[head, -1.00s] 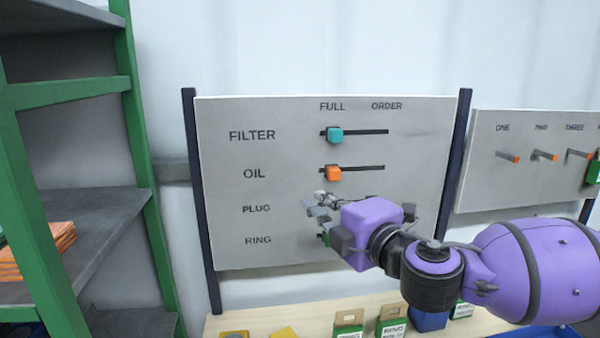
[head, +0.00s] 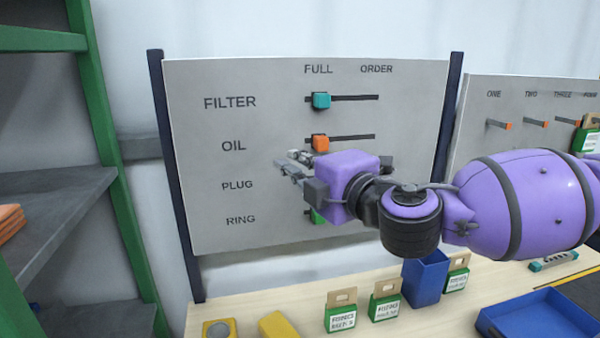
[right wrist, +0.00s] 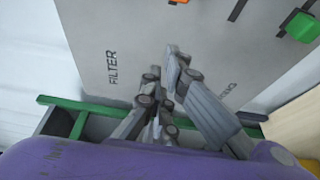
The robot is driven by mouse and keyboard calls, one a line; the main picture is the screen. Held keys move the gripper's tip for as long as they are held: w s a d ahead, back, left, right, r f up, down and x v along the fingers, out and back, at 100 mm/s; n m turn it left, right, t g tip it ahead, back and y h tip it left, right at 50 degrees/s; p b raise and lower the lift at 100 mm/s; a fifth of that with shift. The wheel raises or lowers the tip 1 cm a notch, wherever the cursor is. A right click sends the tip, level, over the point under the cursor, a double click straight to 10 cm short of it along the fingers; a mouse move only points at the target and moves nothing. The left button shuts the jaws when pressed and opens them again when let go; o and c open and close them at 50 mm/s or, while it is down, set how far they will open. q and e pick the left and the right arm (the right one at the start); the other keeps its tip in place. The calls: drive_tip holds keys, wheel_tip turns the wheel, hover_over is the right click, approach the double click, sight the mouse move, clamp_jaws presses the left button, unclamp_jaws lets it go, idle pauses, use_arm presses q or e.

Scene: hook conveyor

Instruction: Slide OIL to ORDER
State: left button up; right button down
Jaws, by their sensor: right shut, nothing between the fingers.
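The OIL slider is an orange knob (head: 320,144) at the left, FULL end of its slot on the grey board (head: 215,210). The ORDER column (head: 376,69) is to its right. The OIL label (head: 234,146) is left of the slot. My right gripper (head: 287,164) is shut and empty, just below and left of the orange knob in the head view, apart from it. In the right wrist view, its fingers (right wrist: 170,62) are in front of the board and the orange knob (right wrist: 178,2) shows at the top edge. My left gripper is not in view.
A teal FILTER knob (head: 321,100) is above. A green RING knob (head: 316,216) is partly hidden behind my gripper; the PLUG knob is hidden. A pegboard (head: 535,95) stands right. Boxes (head: 341,312) and a blue tray (head: 540,318) are on the table below; green shelving (head: 95,110) stands left.

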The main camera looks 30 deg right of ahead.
sight(320, 143)
use_arm(q)
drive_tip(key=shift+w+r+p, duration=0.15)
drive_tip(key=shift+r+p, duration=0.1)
drive_tip(key=shift+p, duration=0.3)
use_arm(e)
drive_tip(key=shift+w+d, duration=0.9)
drive_tip(key=shift+w, duration=0.15)
drive_tip(key=shift+w+d, duration=0.85)
drive_tip(key=shift+w, duration=0.2)
